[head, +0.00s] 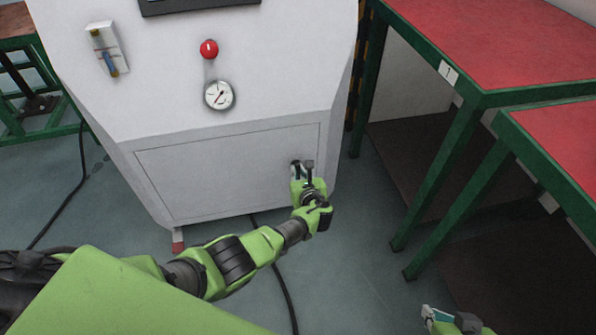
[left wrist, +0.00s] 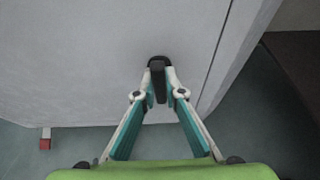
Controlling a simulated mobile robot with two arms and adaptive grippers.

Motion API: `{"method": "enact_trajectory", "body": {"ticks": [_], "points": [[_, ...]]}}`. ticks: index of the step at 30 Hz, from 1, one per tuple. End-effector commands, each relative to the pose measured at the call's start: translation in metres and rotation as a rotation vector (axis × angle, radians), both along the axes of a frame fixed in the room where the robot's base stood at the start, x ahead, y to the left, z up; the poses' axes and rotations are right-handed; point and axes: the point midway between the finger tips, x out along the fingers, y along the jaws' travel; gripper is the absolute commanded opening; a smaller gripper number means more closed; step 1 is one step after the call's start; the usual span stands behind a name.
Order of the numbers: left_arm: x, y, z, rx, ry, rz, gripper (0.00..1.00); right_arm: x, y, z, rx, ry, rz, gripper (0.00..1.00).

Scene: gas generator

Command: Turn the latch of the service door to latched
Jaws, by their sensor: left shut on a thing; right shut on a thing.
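The service door (head: 225,180) is the closed-looking grey panel low on the front of the white cabinet. Its black latch (left wrist: 158,82) is near the door's right edge. In the left wrist view the latch handle points roughly straight down from its round-topped base. My left gripper (head: 303,169) is at the latch, and in the left wrist view its two fingertips (left wrist: 158,88) are closed on either side of the handle. My right gripper (head: 431,312) is low at the right, partly cut off by the frame edge, away from the door. What it holds cannot be made out.
A red knob (head: 209,49) and a round gauge (head: 219,95) are above the door. Red-topped green tables (head: 500,40) stand to the right. A dark cable (head: 285,285) lies on the floor in front of the cabinet.

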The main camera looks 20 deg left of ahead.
Motion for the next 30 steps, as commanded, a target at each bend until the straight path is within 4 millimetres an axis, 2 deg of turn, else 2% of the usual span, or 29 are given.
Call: {"method": "enact_trajectory", "body": {"ticks": [1,3,17,23,30], "points": [[-0.001,0.0,-0.001,0.002,0.002,-0.001,0.13,0.0,0.0,0.0,0.0,0.0,0.0,0.0],[-0.001,0.0,-0.001,0.002,0.002,-0.001,0.28,0.0,0.0,0.0,0.0,0.0,0.0,0.0],[-0.004,-0.003,0.0,0.0,0.0,-0.001,0.28,0.0,0.0,0.0,0.001,-0.001,0.001,0.0],[-0.018,-0.013,0.007,-0.002,-0.001,-0.001,0.28,0.0,0.0,0.0,0.001,-0.001,0.001,0.0],[-0.046,-0.031,0.021,-0.003,0.001,-0.001,0.28,0.0,0.0,0.0,0.001,-0.002,0.001,0.0]]}}
